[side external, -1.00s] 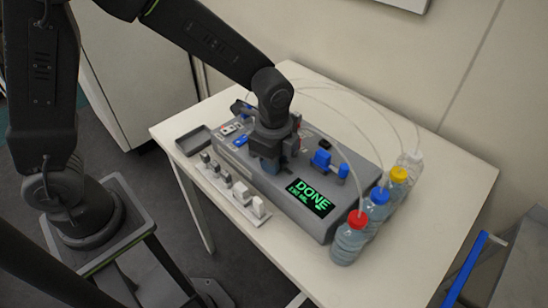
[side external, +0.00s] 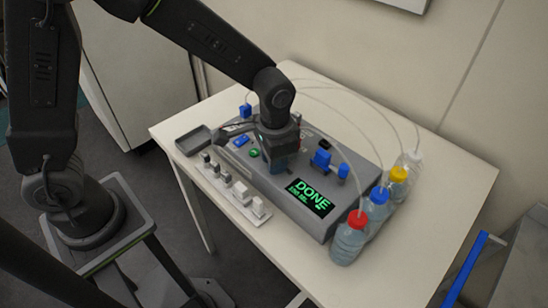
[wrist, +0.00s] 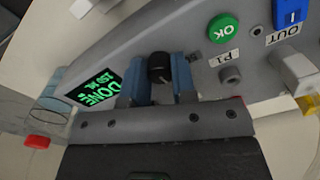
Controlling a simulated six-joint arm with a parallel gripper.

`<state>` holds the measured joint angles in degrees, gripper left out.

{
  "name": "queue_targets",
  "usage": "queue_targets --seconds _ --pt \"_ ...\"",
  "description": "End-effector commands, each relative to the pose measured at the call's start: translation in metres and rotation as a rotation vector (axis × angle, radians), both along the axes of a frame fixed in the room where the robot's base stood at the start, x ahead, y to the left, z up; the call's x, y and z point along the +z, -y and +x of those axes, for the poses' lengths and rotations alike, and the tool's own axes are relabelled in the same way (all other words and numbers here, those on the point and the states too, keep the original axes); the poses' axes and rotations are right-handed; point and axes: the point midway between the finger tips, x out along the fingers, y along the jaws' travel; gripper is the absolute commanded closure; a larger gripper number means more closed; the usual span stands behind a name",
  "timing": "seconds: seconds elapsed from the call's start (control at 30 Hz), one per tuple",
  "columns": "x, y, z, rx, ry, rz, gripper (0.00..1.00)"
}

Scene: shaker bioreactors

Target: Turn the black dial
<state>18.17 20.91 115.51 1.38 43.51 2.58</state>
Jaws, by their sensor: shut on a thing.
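The black dial (wrist: 158,67) sits on the sloping grey face of the bioreactor unit (wrist: 215,80) in the wrist view. My gripper (wrist: 157,84) has its two blue fingers on either side of the dial and is shut on it. In the side external view my gripper (side external: 276,167) points down onto the unit (side external: 285,195) and hides the dial. The lit screen (side external: 310,197) on the unit reads DONE in green, with a smaller line beneath that is hard to read.
Bottles with tubes, including a red-capped one (side external: 348,240), stand on the right. A row of grey blocks (side external: 240,190) and a dark tray (side external: 193,140) lie in front and left.

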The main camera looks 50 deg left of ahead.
Motion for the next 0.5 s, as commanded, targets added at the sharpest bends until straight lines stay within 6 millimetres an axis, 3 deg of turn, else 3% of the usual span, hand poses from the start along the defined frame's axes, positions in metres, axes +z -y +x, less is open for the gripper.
queue_targets --seconds 0.5 --pt "-0.0009 0.0 -0.0003 0.489 -0.002 0.002 0.99"
